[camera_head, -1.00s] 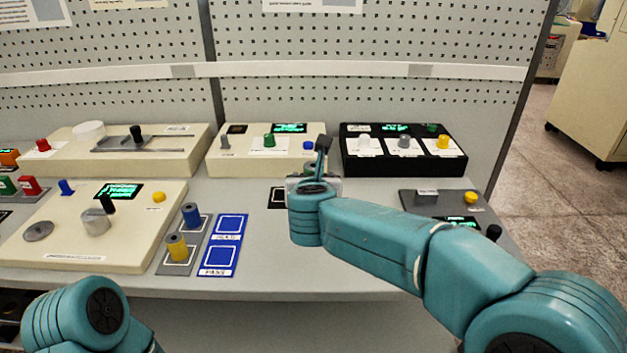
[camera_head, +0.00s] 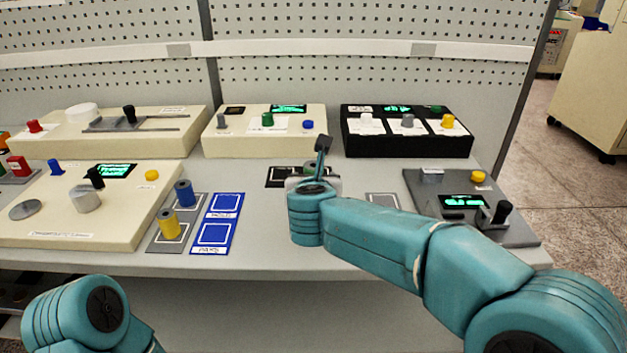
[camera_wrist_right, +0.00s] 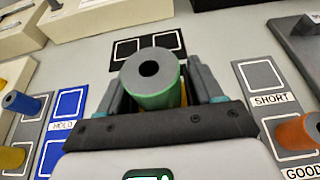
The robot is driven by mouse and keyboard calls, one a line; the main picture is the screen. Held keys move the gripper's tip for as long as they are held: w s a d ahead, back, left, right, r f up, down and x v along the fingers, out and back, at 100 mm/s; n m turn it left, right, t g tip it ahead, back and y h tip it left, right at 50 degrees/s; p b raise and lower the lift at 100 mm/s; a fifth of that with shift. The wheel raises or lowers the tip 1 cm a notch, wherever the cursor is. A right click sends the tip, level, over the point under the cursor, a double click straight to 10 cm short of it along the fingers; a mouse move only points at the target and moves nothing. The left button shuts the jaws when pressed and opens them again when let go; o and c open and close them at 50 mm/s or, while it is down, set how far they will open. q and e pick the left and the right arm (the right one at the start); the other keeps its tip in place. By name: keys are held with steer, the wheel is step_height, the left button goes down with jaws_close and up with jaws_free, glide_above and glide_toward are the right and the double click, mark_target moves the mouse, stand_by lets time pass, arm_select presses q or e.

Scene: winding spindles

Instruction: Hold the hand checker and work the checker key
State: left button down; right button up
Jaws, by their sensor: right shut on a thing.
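My right gripper (camera_head: 314,178) is over the middle of the bench, just in front of the black two-square mat (camera_head: 284,177). I cannot pick out the hand checker with certainty. A dark grey box (camera_head: 425,205) at the right has a green display, a yellow button (camera_head: 478,176) and a black-knobbed lever (camera_head: 502,211); no gripper touches it. My left arm shows at the lower left, its gripper out of view.
Blue (camera_head: 185,194) and yellow (camera_head: 169,224) spindles stand on a grey mat beside the blue mat (camera_head: 220,219). An orange spindle (camera_wrist_right: 299,135) is on the right in the wrist view. Cream boxes (camera_head: 72,212) and a black box (camera_head: 352,141) line the bench.

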arm_select(q)
steer(key=shift+f+b, duration=0.65)
arm_select(e)
steer(key=shift+f, duration=0.6)
steer(key=shift+f, duration=0.2)
stand_by(1.9)
arm_select(q)
steer(key=w+d+r+n+t+h, duration=0.1)
steer(key=w+d+r+n+t, duration=0.2)
steer(key=w+r, duration=0.5)
steer(key=w+d+r+n+t+h, duration=0.1)
steer(key=w+r+n+t, duration=0.25)
steer(key=w+r, duration=0.4)
arm_select(e)
steer(key=shift+s, duration=0.1)
arm_select(q)
steer(key=d+r+n+t+h, duration=0.2)
steer(key=d+r+n, duration=0.1)
steer(key=r, duration=0.8)
steer(key=w+d+r+n+t+h, duration=0.1)
steer(key=d+r+n, duration=0.3)
steer(key=r, duration=0.8)
steer(key=shift+w+r+t+h, duration=0.15)
steer(key=shift+t+h, duration=0.3)
steer(key=shift+h, duration=0.45)
steer(key=shift+w, duration=0.1)
